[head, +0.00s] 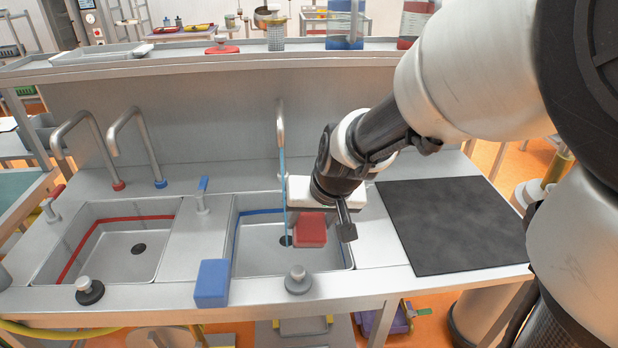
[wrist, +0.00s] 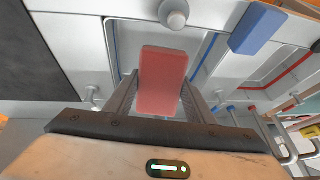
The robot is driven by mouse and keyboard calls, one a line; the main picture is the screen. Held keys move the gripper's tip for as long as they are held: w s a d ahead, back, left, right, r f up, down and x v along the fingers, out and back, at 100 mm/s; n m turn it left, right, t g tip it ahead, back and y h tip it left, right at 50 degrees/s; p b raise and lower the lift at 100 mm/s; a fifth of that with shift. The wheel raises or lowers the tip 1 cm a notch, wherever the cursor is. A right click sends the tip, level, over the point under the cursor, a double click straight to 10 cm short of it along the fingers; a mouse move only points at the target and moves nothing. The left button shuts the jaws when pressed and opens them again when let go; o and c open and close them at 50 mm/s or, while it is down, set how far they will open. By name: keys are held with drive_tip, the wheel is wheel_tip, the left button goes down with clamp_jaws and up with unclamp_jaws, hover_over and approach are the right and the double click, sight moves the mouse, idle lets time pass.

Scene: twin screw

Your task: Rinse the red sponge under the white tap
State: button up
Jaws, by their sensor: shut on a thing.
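The red sponge (head: 311,230) is held over the right sink basin (head: 262,262). My gripper (head: 319,222) is shut on it, with one finger on each side in the wrist view (wrist: 160,100); the sponge (wrist: 162,70) stands out between the fingers there. A tap (head: 281,122) at the back of this basin pours a thin blue stream of water (head: 285,195). The stream falls just left of the sponge in the head view; I cannot tell if they touch. No water shows in the wrist view.
Two more taps stand left, with a red base (head: 118,186) and a blue base (head: 161,184). A blue block (head: 212,283) lies on the front rim, near a grey knob (head: 298,280). The left basin (head: 110,255) is empty. A black mat (head: 450,225) lies clear on the right.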

drive_tip(key=shift+w+a, duration=0.2)
drive_tip(key=shift+w, duration=0.1)
drive_tip(key=w+a+f+p, duration=0.1)
drive_tip(key=w+a, duration=0.1)
drive_tip(key=w, duration=0.4)
drive_tip(key=w+a+f, duration=0.1)
drive_tip(key=w+a, duration=0.1)
drive_tip(key=w, duration=0.4)
drive_tip(key=shift+w+a+f+p, duration=0.2)
drive_tip(key=shift+w+f+p, duration=0.15)
idle(0.4)
drive_tip(key=s+d+b, duration=0.2)
drive_tip(key=s, duration=0.5)
drive_tip(key=shift+s+d+b, duration=0.3)
drive_tip(key=shift+d, duration=0.05)
drive_tip(key=shift+r, duration=0.1)
idle(1.3)
drive_tip(key=shift+s+d+r, duration=0.1)
drive_tip(key=shift+s+r, duration=0.15)
drive_tip(key=shift+s+d+r+p, duration=0.25)
drive_tip(key=shift+s+r, duration=0.3)
drive_tip(key=shift+s, duration=0.15)
drive_tip(key=shift+s+d+r+p, duration=0.25)
drive_tip(key=shift+s+r, duration=0.3)
drive_tip(key=shift+s, duration=0.15)
drive_tip(key=shift+s+d+r+p, duration=0.25)
drive_tip(key=shift+s+r, duration=0.3)
drive_tip(key=shift+s, duration=0.15)
